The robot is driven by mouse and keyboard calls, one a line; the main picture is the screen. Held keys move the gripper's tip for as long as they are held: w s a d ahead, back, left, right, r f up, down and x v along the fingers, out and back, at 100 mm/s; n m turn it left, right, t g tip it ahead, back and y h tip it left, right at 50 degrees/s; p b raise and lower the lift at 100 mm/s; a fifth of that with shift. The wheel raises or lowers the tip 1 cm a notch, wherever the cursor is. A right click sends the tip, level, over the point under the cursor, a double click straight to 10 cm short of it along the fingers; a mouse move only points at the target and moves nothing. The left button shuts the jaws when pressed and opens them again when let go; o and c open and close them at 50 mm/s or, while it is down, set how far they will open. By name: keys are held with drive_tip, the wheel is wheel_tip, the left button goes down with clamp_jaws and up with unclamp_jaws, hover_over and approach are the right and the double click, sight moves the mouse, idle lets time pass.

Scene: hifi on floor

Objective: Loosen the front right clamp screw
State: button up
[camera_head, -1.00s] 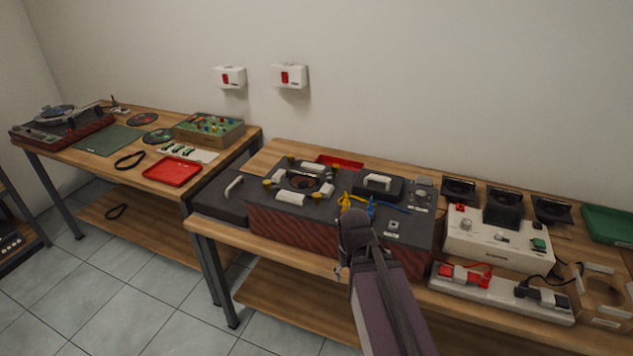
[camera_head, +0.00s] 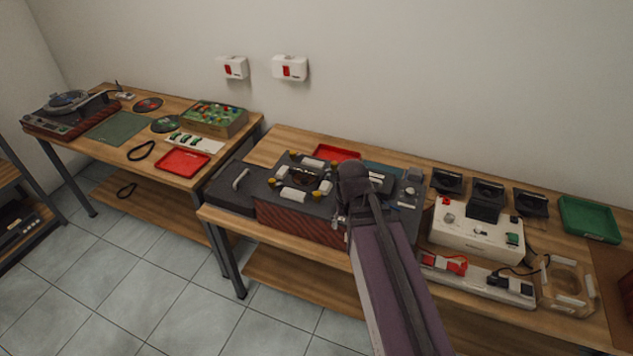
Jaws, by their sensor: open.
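A dark-topped cabinet with red-brown wooden sides (camera_head: 295,219) stands on the right-hand bench. Its top has a round recess (camera_head: 307,180) ringed by white clamp blocks and small yellow screw heads. The front right clamp screw (camera_head: 319,195) looks like the yellow one at the recess's front right; it is small and blurred. My arm crosses the cabinet's right part and hides much of it. My gripper (camera_head: 340,219) shows only partly, as small metallic bits left of my arm, right of that screw and apart from it. It is open, with nothing visible in it.
A white power box (camera_head: 475,238) and a white socket strip (camera_head: 480,281) lie right of my arm. Black speaker-like units (camera_head: 488,190) and a green tray (camera_head: 590,218) stand behind. A red tray (camera_head: 338,152) lies behind the cabinet. Another bench is at left.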

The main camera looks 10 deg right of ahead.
wheel_tip(320, 180, up, 6)
drive_tip(key=w+m+p, duration=0.1)
drive_tip(key=w+p, duration=0.2)
drive_tip(key=p, duration=0.1)
wheel_tip(320, 180, up, 2)
drive_tip(key=m+p, duration=0.3)
drive_tip(key=m, duration=0.9)
hover_over(317, 193)
drive_tip(key=shift+g, duration=0.3)
drive_tip(key=shift+s+f+b, duration=0.1)
drive_tip(key=shift+f+b, duration=0.05)
drive_tip(key=shift+b, duration=0.15)
wheel_tip(317, 193, down, 14)
drive_tip(key=b, duration=1.3)
drive_tip(key=shift+r, duration=0.25)
clamp_jaws()
